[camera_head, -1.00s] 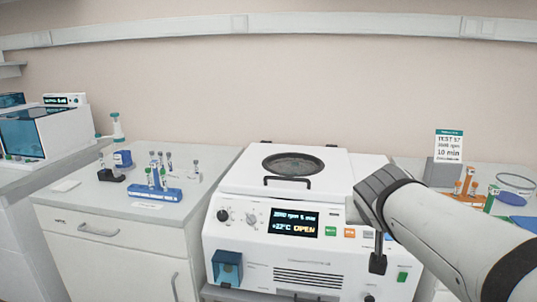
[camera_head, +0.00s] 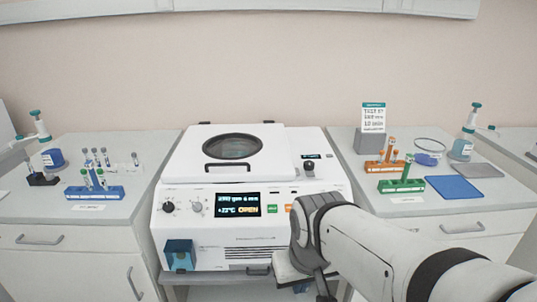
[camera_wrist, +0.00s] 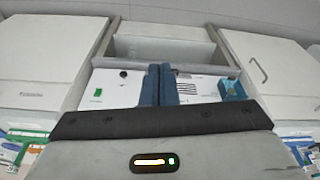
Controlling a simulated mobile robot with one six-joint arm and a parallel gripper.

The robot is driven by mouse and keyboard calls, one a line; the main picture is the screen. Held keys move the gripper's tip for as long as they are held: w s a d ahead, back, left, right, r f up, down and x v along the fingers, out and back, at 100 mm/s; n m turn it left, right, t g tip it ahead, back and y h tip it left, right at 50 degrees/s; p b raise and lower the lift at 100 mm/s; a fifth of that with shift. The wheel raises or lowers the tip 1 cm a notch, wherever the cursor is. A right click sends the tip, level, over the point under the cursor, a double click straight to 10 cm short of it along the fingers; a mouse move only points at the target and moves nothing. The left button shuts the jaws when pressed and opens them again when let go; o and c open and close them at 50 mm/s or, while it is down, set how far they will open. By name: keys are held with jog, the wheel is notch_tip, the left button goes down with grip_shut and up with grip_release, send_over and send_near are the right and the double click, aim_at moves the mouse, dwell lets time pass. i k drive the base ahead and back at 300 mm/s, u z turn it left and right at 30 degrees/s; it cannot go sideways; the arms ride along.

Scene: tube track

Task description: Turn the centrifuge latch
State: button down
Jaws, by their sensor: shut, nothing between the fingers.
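The white centrifuge (camera_head: 180,190) stands on the middle bench, its lid (camera_head: 185,150) down, with a round window (camera_head: 233,146) and a black front handle (camera_head: 234,166). Its display (camera_head: 238,205) reads OPEN. A small black knob (camera_head: 309,168), which may be the latch, stands upright on the top, right of the lid. My arm crosses in front of the centrifuge's right front and hides part of that face. In the wrist view my gripper (camera_wrist: 160,72) shows blue fingers together and empty, in front of the inverted front panel (camera_wrist: 115,88). Its fingertips are not clear in the head view.
A blue box (camera_head: 180,254) sticks out at the centrifuge's lower left front. A blue tube rack (camera_head: 95,193) stands left; orange (camera_head: 385,167) and green (camera_head: 402,186) racks, a blue mat (camera_head: 453,187) and a sign (camera_head: 373,118) are right. Space above the lid is clear.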

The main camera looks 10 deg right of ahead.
aim_at(309, 166)
jog(key=k, duration=0.25)
jog(key=z, duration=0.6)
jog(key=i, duration=1.35)
jog(key=u, duration=0.25)
